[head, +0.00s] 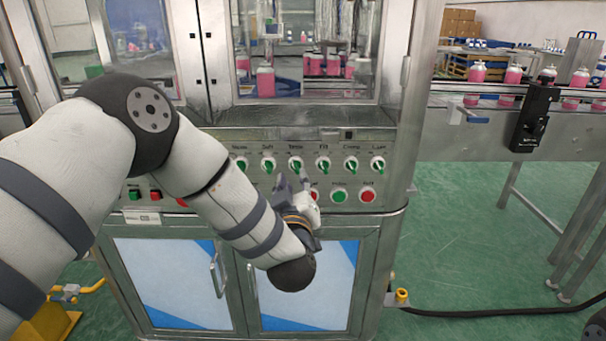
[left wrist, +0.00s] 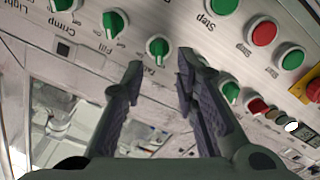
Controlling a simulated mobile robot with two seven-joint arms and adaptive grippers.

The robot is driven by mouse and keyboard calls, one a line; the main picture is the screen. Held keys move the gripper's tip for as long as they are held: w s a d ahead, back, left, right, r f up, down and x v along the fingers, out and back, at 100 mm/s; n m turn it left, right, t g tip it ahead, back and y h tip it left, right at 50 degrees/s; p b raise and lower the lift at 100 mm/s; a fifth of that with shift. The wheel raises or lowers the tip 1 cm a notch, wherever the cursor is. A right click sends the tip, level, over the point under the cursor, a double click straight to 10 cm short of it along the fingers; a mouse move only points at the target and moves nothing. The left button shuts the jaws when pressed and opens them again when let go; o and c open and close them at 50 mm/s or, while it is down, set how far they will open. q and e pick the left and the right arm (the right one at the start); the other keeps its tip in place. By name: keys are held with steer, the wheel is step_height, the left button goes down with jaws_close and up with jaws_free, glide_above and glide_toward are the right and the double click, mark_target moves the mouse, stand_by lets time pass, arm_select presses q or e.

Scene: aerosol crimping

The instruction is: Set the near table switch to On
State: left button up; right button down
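The table switch (head: 295,164) is a green knob on a white round base, in the row of labelled switches on the machine's front panel. In the left wrist view the panel appears upside down, and the table switch (left wrist: 158,49) shows between the fingertips. My left gripper (head: 293,180) is just below and in front of this switch, reaching toward the panel. Its fingers (left wrist: 160,68) are open, one on each side of the knob, with gaps visible and nothing held. I cannot read the knob's setting for certain. My right gripper is out of view.
The fill switch (head: 323,165) and soft switch (head: 267,165) are close on either side. Red and green push buttons (head: 339,196) sit below, near my gripper. Cabinet door handles (head: 217,274) stick out lower down. A conveyor with pink bottles (head: 513,75) runs at right.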

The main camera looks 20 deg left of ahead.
mark_target(295, 169)
arm_select(q)
steer(key=x, duration=0.5)
steer(key=shift+w+f+b, duration=0.1)
steer(key=shift+w+b, duration=0.25)
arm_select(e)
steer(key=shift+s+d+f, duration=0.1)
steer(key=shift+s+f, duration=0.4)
arm_select(q)
jaws_close()
